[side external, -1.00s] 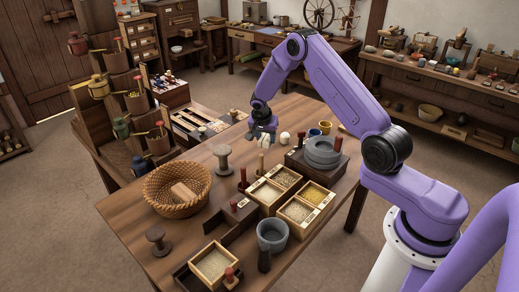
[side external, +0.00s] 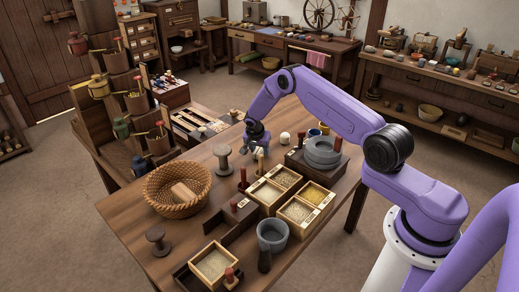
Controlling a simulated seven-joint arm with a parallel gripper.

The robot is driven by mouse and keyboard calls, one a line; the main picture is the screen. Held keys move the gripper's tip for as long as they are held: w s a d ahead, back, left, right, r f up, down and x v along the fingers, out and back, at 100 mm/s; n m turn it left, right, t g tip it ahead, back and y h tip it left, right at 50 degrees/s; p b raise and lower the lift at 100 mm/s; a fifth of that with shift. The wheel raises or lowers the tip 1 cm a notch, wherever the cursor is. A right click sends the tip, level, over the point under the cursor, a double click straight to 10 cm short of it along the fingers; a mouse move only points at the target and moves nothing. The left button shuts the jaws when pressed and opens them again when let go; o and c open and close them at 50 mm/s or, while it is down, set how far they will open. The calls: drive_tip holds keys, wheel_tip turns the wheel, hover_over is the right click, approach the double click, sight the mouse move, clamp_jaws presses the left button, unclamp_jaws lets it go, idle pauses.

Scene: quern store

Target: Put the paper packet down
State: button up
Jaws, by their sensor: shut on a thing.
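My gripper (side external: 257,149) is low over the far part of the long wooden table, just right of a grey-brown spool-shaped stand (side external: 222,160). It is shut on the paper packet, which is too small and too covered by the fingers to make out clearly. I cannot tell whether the packet touches the table. A short post with a pale top stands close in front of the fingers.
Open boxes of grain (side external: 299,211), a grey stone quern (side external: 322,152) and a grey pot (side external: 272,235) crowd the right side. Bare tabletop (side external: 195,220) shows near the basket.

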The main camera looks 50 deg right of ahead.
drive_tip(key=shift+f, duration=0.15)
drive_tip(key=o, duration=1)
drive_tip(key=v, duration=1.2)
drive_tip(key=shift+a, duration=0.15)
drive_tip(key=s+a+r+n, duration=0.4)
drive_tip(key=a+r+n, duration=0.3)
drive_tip(key=a, duration=0.4)
drive_tip(key=s+a+r+n+y, duration=0.2)
drive_tip(key=s+a+r+n, duration=0.45)
drive_tip(key=s+a, duration=0.4)
drive_tip(key=s+d+r+n+y, duration=0.1)
drive_tip(key=s+n, duration=0.5)
drive_tip(key=s, duration=0.9)
drive_tip(key=s+d+r+n+g+y, duration=0.1)
drive_tip(key=s+r+n, duration=0.2)
drive_tip(key=s, duration=1.1)
drive_tip(key=n, duration=0.3)
drive_tip(key=shift+s+r+n, duration=0.2)
drive_tip(key=shift+s+n, duration=0.15)
drive_tip(key=shift+s, duration=0.05)
